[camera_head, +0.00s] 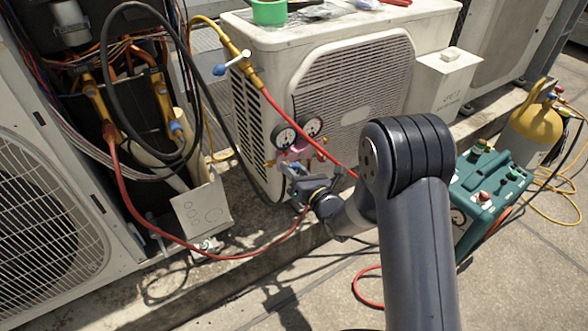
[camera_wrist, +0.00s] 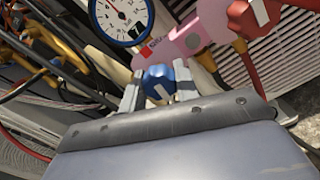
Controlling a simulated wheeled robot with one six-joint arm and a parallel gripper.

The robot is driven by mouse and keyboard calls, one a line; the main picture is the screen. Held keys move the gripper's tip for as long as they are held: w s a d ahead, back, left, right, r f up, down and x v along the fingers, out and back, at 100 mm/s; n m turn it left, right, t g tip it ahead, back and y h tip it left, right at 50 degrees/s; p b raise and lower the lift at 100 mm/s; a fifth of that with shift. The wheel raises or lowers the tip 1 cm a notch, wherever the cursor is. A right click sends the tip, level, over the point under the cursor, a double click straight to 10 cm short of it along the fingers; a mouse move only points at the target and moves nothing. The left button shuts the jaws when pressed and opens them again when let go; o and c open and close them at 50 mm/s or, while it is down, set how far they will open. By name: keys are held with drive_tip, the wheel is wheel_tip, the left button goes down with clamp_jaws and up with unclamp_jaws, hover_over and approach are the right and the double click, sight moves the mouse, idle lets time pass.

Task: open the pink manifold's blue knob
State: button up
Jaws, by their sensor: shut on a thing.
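The pink manifold (camera_head: 296,153) hangs in front of the white condenser, with two round gauges (camera_head: 284,135) above it. In the wrist view its pink body (camera_wrist: 200,27) fills the upper middle, with a red knob (camera_wrist: 249,17) to the right. The blue knob (camera_wrist: 159,82) sits between my gripper's fingers (camera_wrist: 157,88), which are shut on it from both sides. A white mark shows on the knob's face. In the head view my gripper (camera_head: 290,170) reaches the manifold's lower left, and the blue knob is mostly hidden there.
A red hose (camera_head: 300,122) runs down past the manifold. A condenser (camera_head: 345,75) stands behind it. A teal machine (camera_head: 488,185) and a yellow-topped cylinder (camera_head: 537,122) stand to the right. A white card (camera_head: 202,208) and cables lie to the left.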

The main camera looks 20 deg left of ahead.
idle(0.3)
drive_tip(key=o, duration=1)
drive_tip(key=shift+d, duration=0.1)
drive_tip(key=p+v, duration=0.2)
drive_tip(key=v, duration=0.8)
drive_tip(key=shift+s+d, duration=0.2)
drive_tip(key=shift+s, duration=0.05)
drive_tip(key=b+x, duration=0.2)
drive_tip(key=x, duration=0.8)
drive_tip(key=shift+w+a, duration=0.2)
drive_tip(key=shift+a, duration=0.05)
drive_tip(key=shift+w+a, duration=0.1)
